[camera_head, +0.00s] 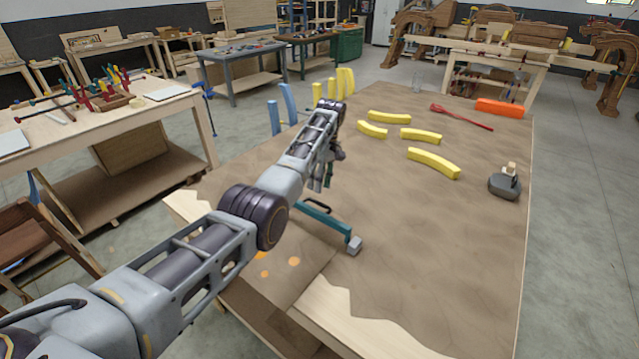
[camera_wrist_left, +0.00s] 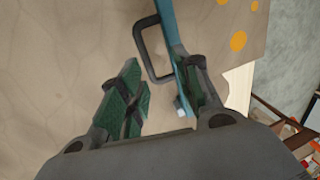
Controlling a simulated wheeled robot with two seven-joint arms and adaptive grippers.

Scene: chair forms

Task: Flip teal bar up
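The teal bar (camera_head: 332,221) lies low over the brown-covered table. It has a grey block (camera_head: 354,246) at its near end and a dark looped handle (camera_head: 310,208) on its side. My left gripper (camera_head: 321,183) hangs just above and behind the bar in the head view, covering part of it. In the left wrist view, the gripper (camera_wrist_left: 160,72) is open, its green-padded fingers apart. The teal bar (camera_wrist_left: 167,18) runs down beside the right finger, which hides part of it. The dark handle (camera_wrist_left: 145,50) juts left between the fingertips. Contact cannot be told. My right gripper is out of view.
Several yellow curved pieces (camera_head: 433,162) lie farther back on the table (camera_head: 450,230). A red tool (camera_head: 460,117), an orange block (camera_head: 500,107) and a dark weight (camera_head: 505,185) lie to the right. Blue (camera_head: 288,104) and yellow (camera_head: 345,82) pieces stand at the back left. The front right is clear.

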